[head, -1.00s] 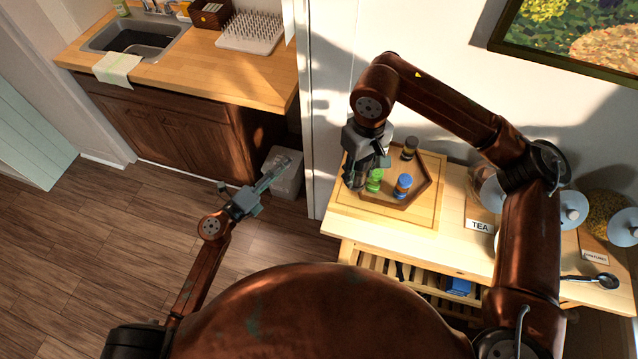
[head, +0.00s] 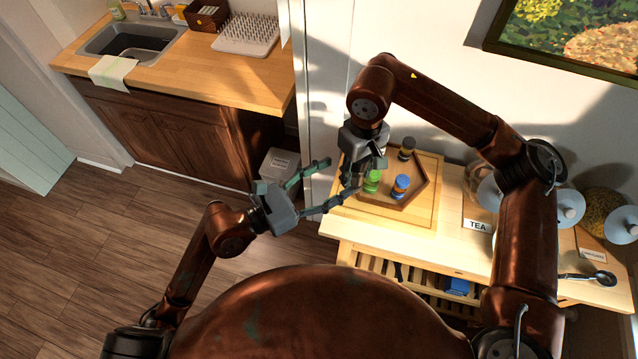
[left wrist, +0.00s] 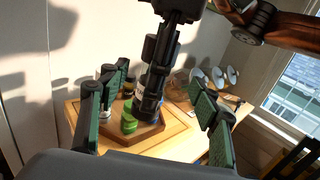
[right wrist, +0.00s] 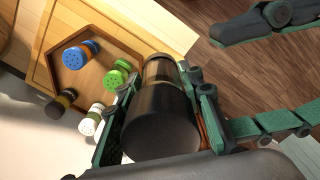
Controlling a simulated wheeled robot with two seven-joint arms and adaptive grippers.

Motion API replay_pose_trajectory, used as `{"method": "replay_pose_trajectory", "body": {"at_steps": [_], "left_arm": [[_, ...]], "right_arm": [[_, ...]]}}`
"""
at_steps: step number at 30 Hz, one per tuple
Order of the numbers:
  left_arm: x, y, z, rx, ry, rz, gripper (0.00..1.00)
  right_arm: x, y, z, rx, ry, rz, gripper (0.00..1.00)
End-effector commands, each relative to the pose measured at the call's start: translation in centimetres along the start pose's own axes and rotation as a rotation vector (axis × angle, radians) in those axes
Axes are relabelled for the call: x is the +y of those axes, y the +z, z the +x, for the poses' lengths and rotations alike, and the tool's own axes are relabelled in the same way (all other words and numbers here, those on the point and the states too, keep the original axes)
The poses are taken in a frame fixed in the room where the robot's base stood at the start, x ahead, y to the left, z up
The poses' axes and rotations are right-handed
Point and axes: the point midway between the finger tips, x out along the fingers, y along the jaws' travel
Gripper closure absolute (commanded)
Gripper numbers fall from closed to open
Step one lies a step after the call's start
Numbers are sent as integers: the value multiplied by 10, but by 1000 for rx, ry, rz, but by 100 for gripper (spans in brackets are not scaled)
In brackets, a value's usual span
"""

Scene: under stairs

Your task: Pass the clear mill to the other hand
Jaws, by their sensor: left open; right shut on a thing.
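The clear mill (right wrist: 158,80) has a dark end and a see-through band. My right gripper (right wrist: 163,72) is shut on it; the fingers lie along both sides. In the head view my right gripper (head: 360,176) hangs at the left edge of the small table, and the mill is mostly hidden there. My left gripper (head: 334,178) is open and empty, its fingers pointing toward the right gripper. In the left wrist view the right gripper hangs between my spread left fingers (left wrist: 158,78), farther out. I cannot tell whether the left fingers touch the mill.
A hexagonal wooden tray (head: 408,201) on the table holds a green shaker (head: 371,183), a blue shaker (head: 400,186) and a dark-topped one (head: 407,149). A white-topped shaker (right wrist: 91,122) shows in the right wrist view. A bin (head: 281,167) stands by the counter.

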Motion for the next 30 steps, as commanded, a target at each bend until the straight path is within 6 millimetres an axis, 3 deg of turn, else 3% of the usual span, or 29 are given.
{"method": "replay_pose_trajectory", "body": {"at_steps": [6, 12, 18, 26, 30], "left_arm": [[0, 2, 42, -3, -1, -3, 43], [0, 0, 68, -2, 0, -4, 43], [0, 0, 80, 0, 0, -2, 43], [0, 0, 80, 1, 0, -3, 43], [0, 0, 80, 1, 0, -3, 52]], "right_arm": [[0, 0, 0, 1, 0, 0, 97], [0, 0, 0, 1, 0, 0, 97], [0, 0, 0, 1, 0, 0, 97], [0, 0, 0, 1, 0, 0, 97], [0, 0, 0, 1, 0, 0, 97]]}}
